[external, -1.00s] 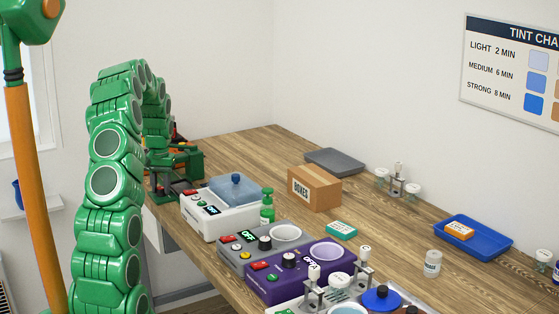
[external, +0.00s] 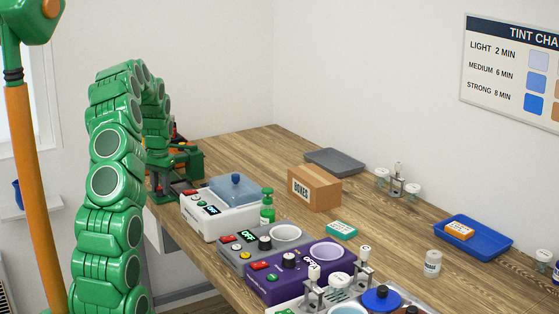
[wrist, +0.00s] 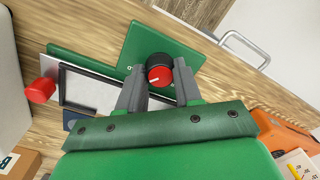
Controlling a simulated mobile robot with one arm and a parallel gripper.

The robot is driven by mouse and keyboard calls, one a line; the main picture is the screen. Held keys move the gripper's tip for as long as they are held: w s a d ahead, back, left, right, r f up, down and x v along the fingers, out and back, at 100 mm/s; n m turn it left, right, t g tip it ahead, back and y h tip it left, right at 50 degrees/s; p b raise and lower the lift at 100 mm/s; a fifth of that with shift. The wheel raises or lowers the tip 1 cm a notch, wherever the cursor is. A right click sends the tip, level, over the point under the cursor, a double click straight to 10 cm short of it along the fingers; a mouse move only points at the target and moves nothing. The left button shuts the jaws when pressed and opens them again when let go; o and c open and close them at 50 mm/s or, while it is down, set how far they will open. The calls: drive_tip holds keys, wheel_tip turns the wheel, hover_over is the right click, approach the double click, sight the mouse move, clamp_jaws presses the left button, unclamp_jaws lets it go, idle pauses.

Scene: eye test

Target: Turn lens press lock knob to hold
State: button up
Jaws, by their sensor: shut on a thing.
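The lock knob (wrist: 160,75), black with a red cap and a white pointer line, stands on the green press plate (wrist: 140,43) in the wrist view. My gripper (wrist: 160,82) is shut on it, one grey finger on each side. The pointer line lies roughly toward the left in that picture. Part of a letter shows on the plate by the left finger; the rest of the markings are hidden. In the external view the green press (external: 190,160) stands at the table's far left end, and my arm hides the knob and fingers.
A red knob (wrist: 41,90) and a black frame (wrist: 92,90) lie left of my fingers. A metal handle (wrist: 245,45) is beyond the table edge.

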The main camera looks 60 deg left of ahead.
sight(161, 188)
drive_tip(key=o, duration=0.8)
drive_tip(key=shift+c, duration=0.2)
drive_tip(key=shift+w+d+r, duration=0.1)
drive_tip(key=shift+r, duration=3.85)
